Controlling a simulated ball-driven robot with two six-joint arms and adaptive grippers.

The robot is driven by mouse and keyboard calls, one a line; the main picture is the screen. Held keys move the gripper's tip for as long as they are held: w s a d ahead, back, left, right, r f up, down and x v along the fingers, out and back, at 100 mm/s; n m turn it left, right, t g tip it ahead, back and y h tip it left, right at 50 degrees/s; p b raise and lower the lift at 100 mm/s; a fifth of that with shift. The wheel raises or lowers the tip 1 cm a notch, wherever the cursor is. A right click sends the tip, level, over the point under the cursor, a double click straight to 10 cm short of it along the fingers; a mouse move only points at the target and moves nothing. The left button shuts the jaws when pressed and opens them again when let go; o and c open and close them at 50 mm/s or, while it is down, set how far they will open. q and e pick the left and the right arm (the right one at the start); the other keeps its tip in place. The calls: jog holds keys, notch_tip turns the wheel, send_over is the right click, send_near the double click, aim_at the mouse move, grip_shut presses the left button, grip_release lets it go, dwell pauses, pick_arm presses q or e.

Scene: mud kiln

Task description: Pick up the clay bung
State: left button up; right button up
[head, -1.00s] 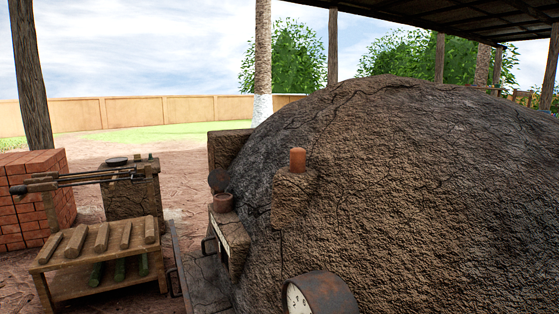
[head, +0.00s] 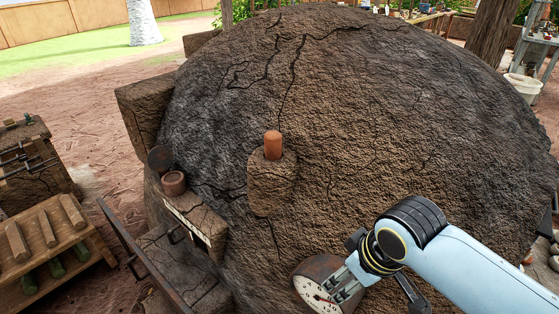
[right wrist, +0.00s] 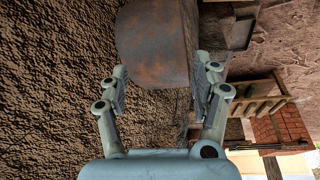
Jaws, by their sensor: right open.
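The clay bung (head: 272,145) is a small orange-brown upright cylinder. It stands on a rough mud ledge (head: 271,185) that juts from the domed kiln (head: 390,125). My right gripper (head: 338,284) is below and to the right of the bung in the head view, apart from it, beside the round dial gauge. In the right wrist view the right gripper (right wrist: 161,68) has its fingers spread, with nothing held. The gauge's rusty housing (right wrist: 155,45) shows beyond the fingers. The bung does not show in the right wrist view. My left gripper is not in view.
The dial gauge (head: 316,290) sticks out from the kiln below the ledge. A small clay pot (head: 173,183) stands on a shelf to the left. A wooden rack (head: 45,245) is at far left. The space above the bung looks clear.

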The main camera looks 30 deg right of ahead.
jog(key=w+d+r+n+t+y+p, duration=0.1)
jog(key=w+r+n+p, duration=0.1)
jog(key=w+r, duration=0.85)
jog(key=n+t+y+p, duration=0.1)
jog(key=n+y+p, duration=0.1)
jog(key=p, duration=0.1)
send_near(273, 134)
jog(key=shift+y, duration=0.3)
jog(key=x, duration=0.5)
jog(key=shift+d+f, duration=0.1)
jog(key=shift+d, duration=0.2)
jog(key=shift+p+x, duration=0.4)
jog(key=shift+x, duration=2.35)
jog(key=c, duration=1.3)
grip_shut()
